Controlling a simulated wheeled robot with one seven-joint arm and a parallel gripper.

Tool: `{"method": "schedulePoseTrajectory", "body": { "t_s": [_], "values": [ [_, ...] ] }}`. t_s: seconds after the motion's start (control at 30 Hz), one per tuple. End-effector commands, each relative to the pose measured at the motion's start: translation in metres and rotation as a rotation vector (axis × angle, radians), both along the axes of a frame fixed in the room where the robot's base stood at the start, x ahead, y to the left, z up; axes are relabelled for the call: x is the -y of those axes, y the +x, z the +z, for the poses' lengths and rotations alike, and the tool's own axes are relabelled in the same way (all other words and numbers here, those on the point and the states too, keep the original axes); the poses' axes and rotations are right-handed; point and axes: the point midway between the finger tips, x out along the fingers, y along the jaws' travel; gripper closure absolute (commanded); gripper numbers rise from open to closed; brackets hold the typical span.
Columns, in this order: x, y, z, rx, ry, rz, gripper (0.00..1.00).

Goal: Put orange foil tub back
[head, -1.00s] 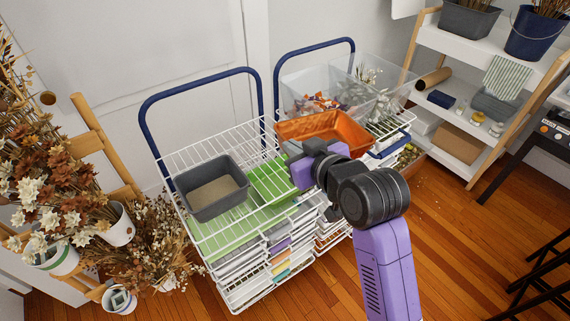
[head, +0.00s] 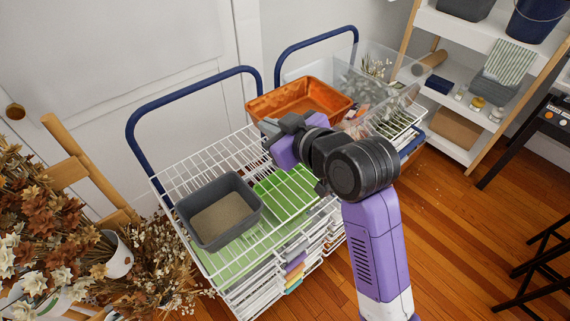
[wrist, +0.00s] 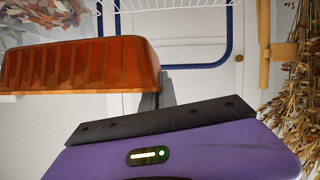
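The orange foil tub (head: 302,97) is a shiny rectangular tray, upright and open at the top. It is held in the air above the back of the wire rack, in front of the clear bin. My gripper (head: 268,127) is at the tub's near left corner, its fingers closed on the wall there. In the wrist view the tub (wrist: 80,64) fills the upper left, and the gripper's fingers (wrist: 160,96) show at its right end. The contact itself is partly hidden.
A grey tub with sandy content (head: 252,198) stands on the white wire rack (head: 190,165). Green sheets lie below the wires. A clear bin (head: 415,72) with packets stands behind right. Dried flowers (head: 40,225) stand left; a white shelf (head: 465,105) stands right.

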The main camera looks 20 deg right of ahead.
Motion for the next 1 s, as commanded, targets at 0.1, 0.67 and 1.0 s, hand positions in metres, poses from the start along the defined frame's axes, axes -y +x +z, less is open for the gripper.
{"method": "schedulePoseTrajectory", "body": {
  "t_s": [0.1,0.67,1.0],
  "values": [
    [0.000,-0.001,-0.011,-0.005,-0.003,0.001,1.00],
    [0.000,-0.001,-0.137,-0.005,-0.002,-0.001,1.00],
    [0.000,-0.001,-0.171,-0.003,-0.003,-0.001,1.00]
  ]
}}
